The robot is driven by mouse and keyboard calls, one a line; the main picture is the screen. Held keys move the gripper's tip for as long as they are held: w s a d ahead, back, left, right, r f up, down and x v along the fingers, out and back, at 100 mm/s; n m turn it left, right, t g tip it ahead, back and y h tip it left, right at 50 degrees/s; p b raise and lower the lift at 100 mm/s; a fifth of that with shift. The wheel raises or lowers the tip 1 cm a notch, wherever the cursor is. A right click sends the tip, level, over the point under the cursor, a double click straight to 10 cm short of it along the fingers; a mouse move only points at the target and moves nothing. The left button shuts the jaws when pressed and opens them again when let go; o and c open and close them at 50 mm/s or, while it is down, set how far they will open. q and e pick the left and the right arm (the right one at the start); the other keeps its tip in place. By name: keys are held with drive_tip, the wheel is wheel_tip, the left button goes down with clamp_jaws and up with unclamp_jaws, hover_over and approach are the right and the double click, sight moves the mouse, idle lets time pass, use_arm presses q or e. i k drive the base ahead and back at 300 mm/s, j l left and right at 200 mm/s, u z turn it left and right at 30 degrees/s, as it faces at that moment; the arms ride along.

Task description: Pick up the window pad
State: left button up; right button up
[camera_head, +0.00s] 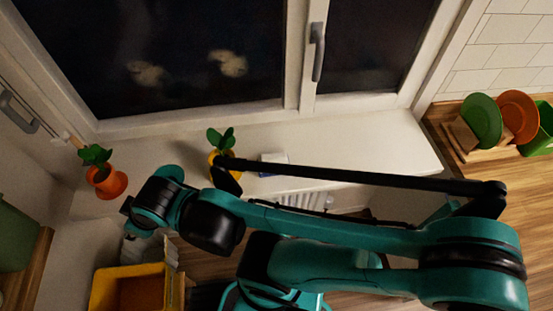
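A small pale block with a bluish side (272,160) lies on the white windowsill (370,145), right of the middle potted plant. It may be the window pad, but it is too small to be sure. My teal and black arm reaches across the lower half from the right, in front of the sill, and its upper link passes just below the block. Its wrist end is at the left, between the orange pot and the yellow crate. I cannot make out fingers of either gripper, and no arm comes in from the left.
A plant in an orange pot (106,182) and one in a yellow pot (213,163) stand on the sill. A yellow crate (98,291) is at lower left. A wooden rack (457,136) holds green and orange plates (483,120) at right. The sill's right part is clear.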

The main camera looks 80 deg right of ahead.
sight(280, 157)
drive_tip(key=z, duration=2.65)
